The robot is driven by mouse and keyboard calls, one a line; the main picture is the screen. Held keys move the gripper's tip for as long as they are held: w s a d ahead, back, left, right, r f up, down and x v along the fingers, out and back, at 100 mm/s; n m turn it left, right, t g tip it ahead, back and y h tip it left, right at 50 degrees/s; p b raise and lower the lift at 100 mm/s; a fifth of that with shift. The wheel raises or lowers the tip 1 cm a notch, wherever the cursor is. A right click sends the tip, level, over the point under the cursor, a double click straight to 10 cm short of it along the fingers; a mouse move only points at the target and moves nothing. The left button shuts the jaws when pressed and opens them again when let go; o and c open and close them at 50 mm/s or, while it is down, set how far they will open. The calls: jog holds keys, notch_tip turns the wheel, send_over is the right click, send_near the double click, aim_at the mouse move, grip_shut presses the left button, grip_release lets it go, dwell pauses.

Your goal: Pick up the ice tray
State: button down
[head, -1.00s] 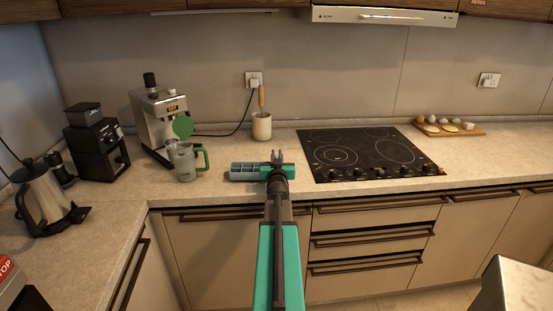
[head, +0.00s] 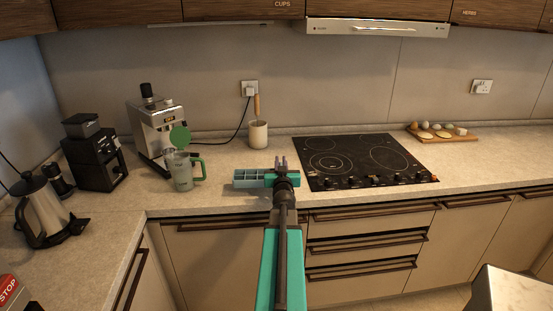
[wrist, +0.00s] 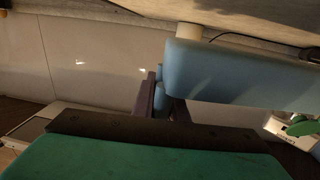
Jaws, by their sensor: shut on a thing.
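The ice tray (head: 251,180) is pale blue with open compartments. It is at the front of the counter, left of the cooktop, in the head view. My gripper (head: 281,163) is at its right end, shut on it. In the wrist view the blue side of the tray (wrist: 240,75) is large and close, extending right from between my fingers (wrist: 163,98). My arm hides part of the tray's right end. I cannot tell clearly whether its underside touches the counter.
A clear mug with a green handle (head: 183,172) stands left of the tray. A utensil pot (head: 258,135) is behind it. The black cooktop (head: 362,162) is to the right. The coffee machine (head: 158,125), grinder (head: 95,155) and kettle (head: 42,208) are at left.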

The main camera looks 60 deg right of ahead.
jog(key=s+a+r+p, duration=0.1)
jog(key=s+a+p, duration=0.1)
jog(key=s, duration=0.9)
jog(key=shift+s+a+p, duration=0.15)
jog(key=shift+a+p, duration=0.15)
jog(key=shift+p, duration=0.35)
jog(key=shift+s+r, duration=0.1)
dwell(0.9)
